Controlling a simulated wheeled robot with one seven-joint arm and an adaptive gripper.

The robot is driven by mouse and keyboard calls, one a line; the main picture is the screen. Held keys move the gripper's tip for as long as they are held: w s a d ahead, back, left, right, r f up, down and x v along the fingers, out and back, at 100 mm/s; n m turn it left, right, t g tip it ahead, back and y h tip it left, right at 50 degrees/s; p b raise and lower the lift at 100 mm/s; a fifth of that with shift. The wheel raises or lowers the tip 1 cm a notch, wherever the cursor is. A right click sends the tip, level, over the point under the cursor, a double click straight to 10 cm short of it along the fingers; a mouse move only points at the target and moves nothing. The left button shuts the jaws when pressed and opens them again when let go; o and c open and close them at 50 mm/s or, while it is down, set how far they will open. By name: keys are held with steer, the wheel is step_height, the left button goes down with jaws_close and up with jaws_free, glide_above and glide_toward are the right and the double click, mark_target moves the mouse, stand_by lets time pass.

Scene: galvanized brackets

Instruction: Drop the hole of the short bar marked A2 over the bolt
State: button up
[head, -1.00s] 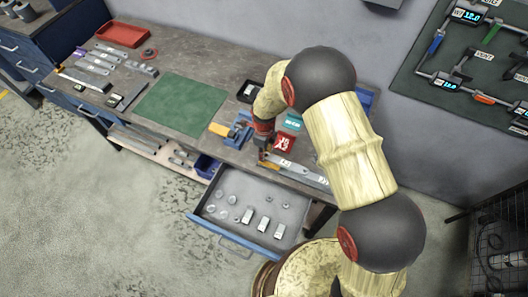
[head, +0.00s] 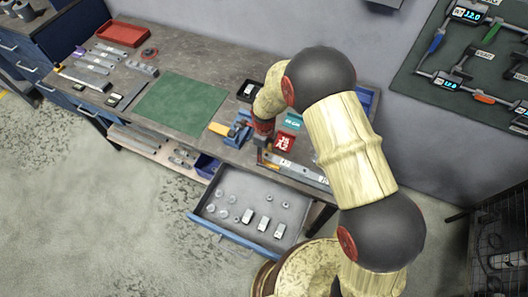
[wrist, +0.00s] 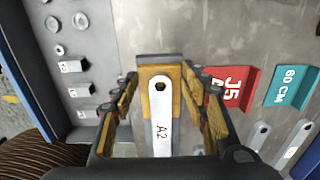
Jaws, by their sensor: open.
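In the wrist view the short bar marked A2 (wrist: 161,130) is a pale grey strip with a rounded end and a dark-edged hole near that end. Its holed end lies over a yellow-brown block (wrist: 148,78). My gripper (wrist: 164,88) is open, with one finger on each side of the bar and visible gaps between them. In the head view my gripper (head: 262,141) is low over the bench, and my arm partly hides the area. I cannot make out the bolt in either view.
An open drawer (head: 212,232) with washers and small blocks juts out below the bench. A red J5 sign (head: 284,142) and a teal sign (head: 292,121) stand close by. A blue vise (head: 238,131) is left of my gripper. The green mat (head: 180,105) is clear.

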steer(key=shift+r, duration=0.1)
step_height(320, 180, up, 12)
stand_by(0.6)
stand_by(0.4)
